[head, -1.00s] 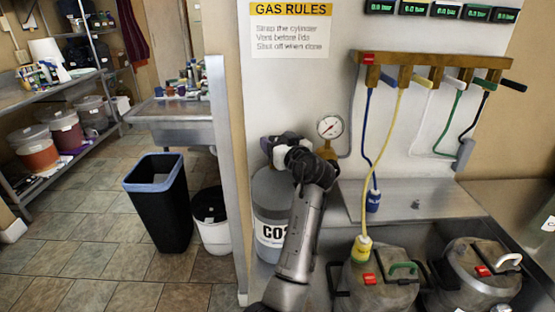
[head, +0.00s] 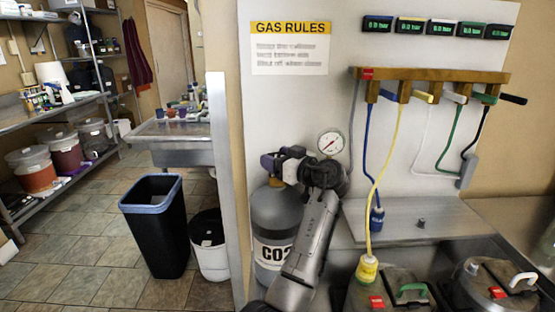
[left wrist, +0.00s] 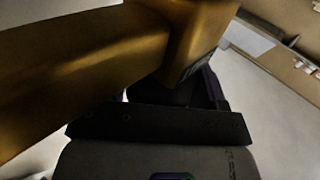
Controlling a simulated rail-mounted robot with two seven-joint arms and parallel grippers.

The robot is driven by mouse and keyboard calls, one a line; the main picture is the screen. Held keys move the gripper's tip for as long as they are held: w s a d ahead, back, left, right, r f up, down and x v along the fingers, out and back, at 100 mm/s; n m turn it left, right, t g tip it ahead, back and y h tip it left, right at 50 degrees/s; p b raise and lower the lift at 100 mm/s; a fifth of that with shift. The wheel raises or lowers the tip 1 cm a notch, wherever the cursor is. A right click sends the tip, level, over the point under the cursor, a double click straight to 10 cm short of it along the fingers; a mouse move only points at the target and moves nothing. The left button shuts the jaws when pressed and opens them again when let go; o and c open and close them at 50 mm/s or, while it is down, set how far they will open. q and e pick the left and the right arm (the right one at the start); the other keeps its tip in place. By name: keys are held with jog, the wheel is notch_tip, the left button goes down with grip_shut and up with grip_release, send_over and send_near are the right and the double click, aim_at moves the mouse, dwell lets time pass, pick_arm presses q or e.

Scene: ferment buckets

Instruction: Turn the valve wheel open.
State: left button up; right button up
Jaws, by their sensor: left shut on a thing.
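The grey CO2 cylinder (head: 273,213) stands upright against the panel. My left gripper (head: 272,163) is at its top, with dark purple fingers, and is shut on the valve wheel there. The wheel itself is hidden behind the fingers and wrist, so its turn cannot be read. In the left wrist view the dark fingers (left wrist: 190,95) sit close under a large brass-coloured fitting (left wrist: 85,75), which hides much of the grip. A round white pressure gauge (head: 331,143) is just right of the gripper. My right gripper is not in view.
A brass manifold (head: 440,92) with coloured levers and hoses hangs on the panel at right. Metal kegs (head: 390,293) stand below it. A black bin (head: 153,225), a white bucket (head: 209,245) and an upright post (head: 228,180) are left of the cylinder.

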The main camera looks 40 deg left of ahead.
pick_arm(q)
jog(key=o, duration=0.9)
jog(key=shift+s+d+b, duration=0.15)
jog(key=shift+d, duration=2.15)
jog(key=shift+s+d+b, duration=0.15)
jog(key=shift+s+d, duration=0.05)
jog(key=shift+d, duration=2.1)
jog(key=shift+s+d+b, duration=0.15)
jog(key=shift+d, duration=2.15)
